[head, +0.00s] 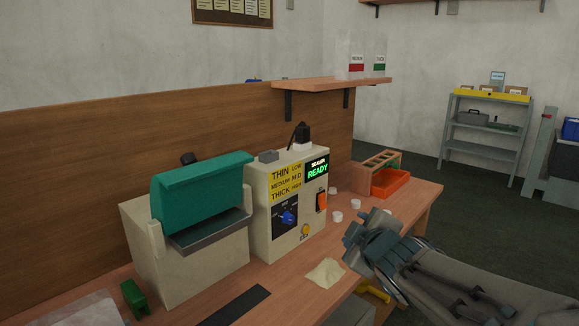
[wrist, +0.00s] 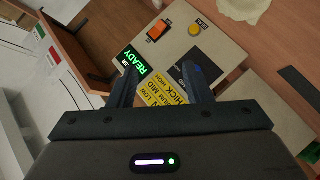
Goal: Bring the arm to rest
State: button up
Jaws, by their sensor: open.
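My gripper (head: 368,237) is at the right of the head view, above the front part of the bench, right of the sealer box (head: 258,215). In the wrist view my gripper (wrist: 158,90) shows its two dark fingers spread apart with nothing between them. The sealer's front panel (wrist: 185,50) lies beyond the fingers. Its display reads READY, and it has an orange switch (head: 321,202), a blue knob (head: 289,217) and a yellow button (head: 306,229). My arm (head: 470,290) reaches in from the lower right.
The teal-topped machine (head: 200,195) stands left of the sealer. An orange tray (head: 390,182), a wooden rack (head: 375,165) and several white caps sit on the bench behind my gripper. A beige cloth (head: 325,273) lies in front. A wall shelf (head: 325,85) overhangs the bench. Open floor (head: 470,190) lies at right.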

jog(key=s+r+m+g+p, duration=0.5)
jog(key=s+m+p, duration=0.1)
jog(key=s+p, duration=0.4)
jog(key=s+d+r+m+g+h+p, duration=0.1)
jog(key=s+r+m+g+p, duration=0.4)
jog(key=s+p, duration=0.5)
jog(key=shift+r+m+g+p, duration=0.3)
jog(key=shift+m+g+p, duration=0.45)
jog(key=shift+p, duration=0.45)
jog(key=shift+c, duration=1)
jog(key=shift+a, duration=0.15)
